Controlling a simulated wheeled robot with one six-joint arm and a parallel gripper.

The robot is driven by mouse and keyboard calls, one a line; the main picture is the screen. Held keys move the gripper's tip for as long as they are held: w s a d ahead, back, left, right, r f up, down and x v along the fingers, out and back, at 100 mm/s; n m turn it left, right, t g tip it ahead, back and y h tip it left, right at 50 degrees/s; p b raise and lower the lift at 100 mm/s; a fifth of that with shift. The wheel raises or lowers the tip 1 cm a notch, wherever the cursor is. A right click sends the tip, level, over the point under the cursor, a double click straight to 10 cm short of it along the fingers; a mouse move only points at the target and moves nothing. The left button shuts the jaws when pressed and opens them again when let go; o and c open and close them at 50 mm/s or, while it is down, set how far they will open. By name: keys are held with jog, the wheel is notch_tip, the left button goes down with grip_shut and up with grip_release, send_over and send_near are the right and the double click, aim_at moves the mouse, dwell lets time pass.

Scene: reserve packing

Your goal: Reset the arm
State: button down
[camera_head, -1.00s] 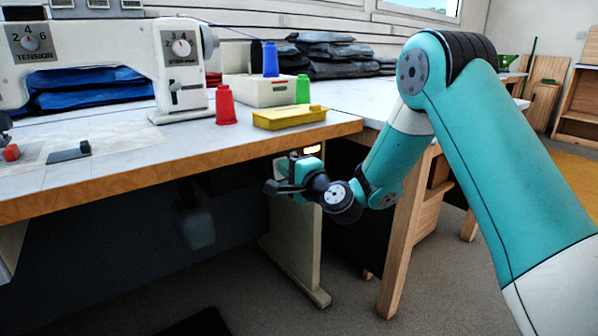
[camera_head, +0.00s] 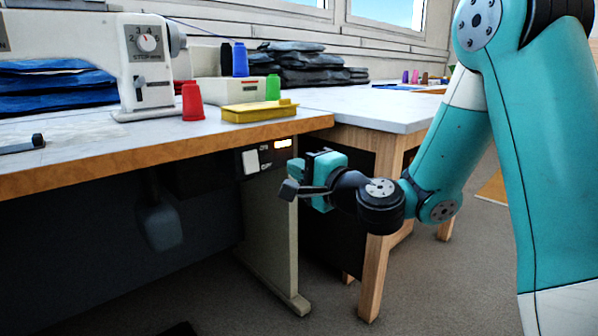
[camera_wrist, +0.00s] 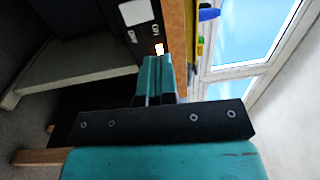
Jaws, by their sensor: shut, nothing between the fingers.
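My teal and black gripper (camera_head: 291,189) is in the air below the front edge of the worktable, at the end of my teal arm. Its fingers are shut with nothing between them; they also show in the wrist view (camera_wrist: 154,80). In the head view it appears just right of and below a dark switch panel (camera_head: 268,167) under the tabletop. The panel has a white rocker (camera_head: 250,162) and a lit orange-white lamp (camera_head: 283,144). The wrist view shows the rocker (camera_wrist: 136,12) and lamp (camera_wrist: 159,49) beyond the fingertips.
The wooden table edge (camera_head: 200,158) runs above the gripper. On top stand a sewing machine (camera_head: 147,60), red (camera_head: 192,102), blue (camera_head: 240,60) and green (camera_head: 272,87) cones, and a yellow box (camera_head: 259,111). A pale table leg (camera_head: 270,240) and wooden leg (camera_head: 374,275) stand close by.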

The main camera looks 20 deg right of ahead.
dwell(0.3)
jog(key=s+a+n+g+y+p, duration=0.3)
jog(key=s+a+n+g+y, duration=0.3)
jog(key=s+a+n+g, duration=0.7)
jog(key=s+d+n+g+h+p, duration=0.3)
jog(key=s+n+g+h, duration=0.35)
jog(key=s, duration=0.75)
notch_tip(320, 180, up, 37)
jog(key=n+t+h+p, duration=0.1)
jog(key=n+p, duration=0.1)
jog(key=p, duration=3.5)
jog(key=shift+s+d+t+p, duration=0.3)
jog(key=shift+d+t, duration=0.05)
jog(key=shift+d, duration=0.05)
jog(key=shift+r, duration=0.1)
